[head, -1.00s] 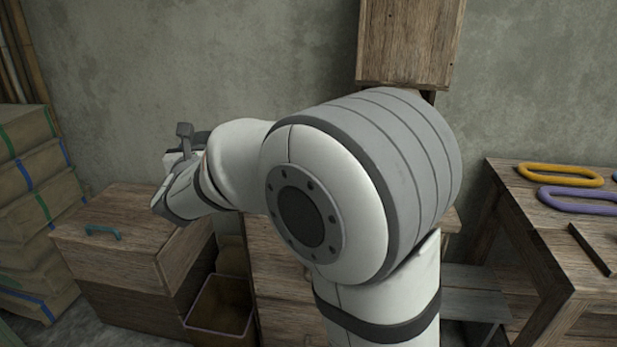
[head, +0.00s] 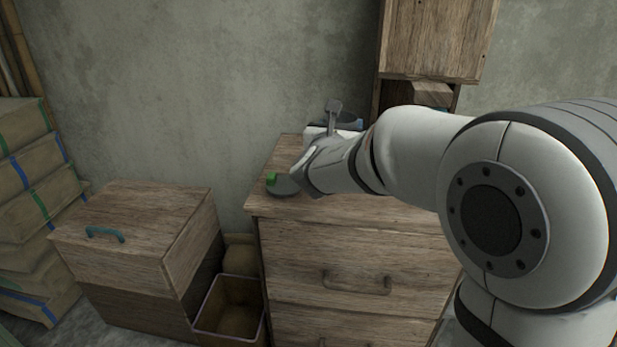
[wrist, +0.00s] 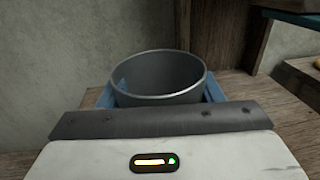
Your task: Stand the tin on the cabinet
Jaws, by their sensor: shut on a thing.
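The tin (wrist: 160,80) is a grey, open-topped round can. In the wrist view it stands about upright between the blue fingers of my gripper (wrist: 165,92), which is shut on it. In the head view my gripper (head: 346,125) is over the back part of the top of the wooden cabinet (head: 345,250), and my wrist hides the tin there. The tin's base is hidden, so I cannot tell whether it touches the cabinet top.
A dark grey disc (head: 284,187) with a green knob (head: 272,179) lies at the cabinet top's left. An upper wooden box (head: 437,38) rises behind. A wooden chest (head: 135,235) and an open bin (head: 228,312) stand left; stacked bales (head: 28,205) are farther left.

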